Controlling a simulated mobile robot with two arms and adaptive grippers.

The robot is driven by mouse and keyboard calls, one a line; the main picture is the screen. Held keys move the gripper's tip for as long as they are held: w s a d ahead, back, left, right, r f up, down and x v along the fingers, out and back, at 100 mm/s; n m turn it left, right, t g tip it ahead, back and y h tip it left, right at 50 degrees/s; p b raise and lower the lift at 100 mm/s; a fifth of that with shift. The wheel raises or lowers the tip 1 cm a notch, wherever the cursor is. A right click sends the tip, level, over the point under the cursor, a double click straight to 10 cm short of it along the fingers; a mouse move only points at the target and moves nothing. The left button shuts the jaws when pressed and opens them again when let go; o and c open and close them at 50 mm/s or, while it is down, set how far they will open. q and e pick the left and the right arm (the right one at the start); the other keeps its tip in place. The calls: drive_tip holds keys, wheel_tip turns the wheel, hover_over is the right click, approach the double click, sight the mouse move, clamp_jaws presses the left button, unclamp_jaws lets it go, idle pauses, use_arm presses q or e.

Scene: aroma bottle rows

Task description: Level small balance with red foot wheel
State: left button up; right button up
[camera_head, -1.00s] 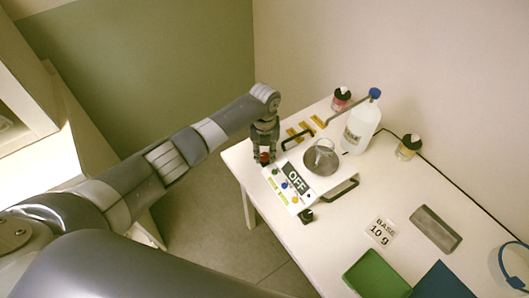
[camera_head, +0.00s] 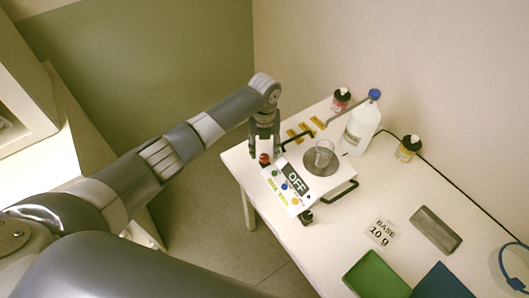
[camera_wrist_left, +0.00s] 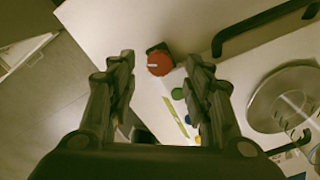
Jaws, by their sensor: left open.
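The small balance (camera_head: 335,178) is a white box with a round grey pan (camera_head: 313,168), a dark display reading OFF (camera_head: 296,183) and coloured buttons. Its red foot wheel (camera_head: 264,158) is at the left corner and also shows in the left wrist view (camera_wrist_left: 160,64), with a white mark on top. A black foot (camera_head: 306,217) shows at the front corner. A clear glass (camera_head: 323,154) stands on the pan. My left gripper (camera_head: 264,147) is above the red wheel, pointing down. In the left wrist view its open fingers (camera_wrist_left: 160,72) have the wheel in the gap between them; contact cannot be told. My right gripper is not visible.
A white bottle with a blue cap (camera_head: 361,130) and two small jars (camera_head: 340,100) (camera_head: 408,148) stand behind. A BASE 10 g card (camera_head: 382,232), a grey block (camera_head: 436,230) and a green tray (camera_head: 376,275) lie to the right. Black handles flank the balance.

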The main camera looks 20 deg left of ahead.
sight(265, 157)
use_arm(q)
wheel_tip(265, 157, up, 9)
drive_tip(key=shift+f, duration=0.15)
idle(0.5)
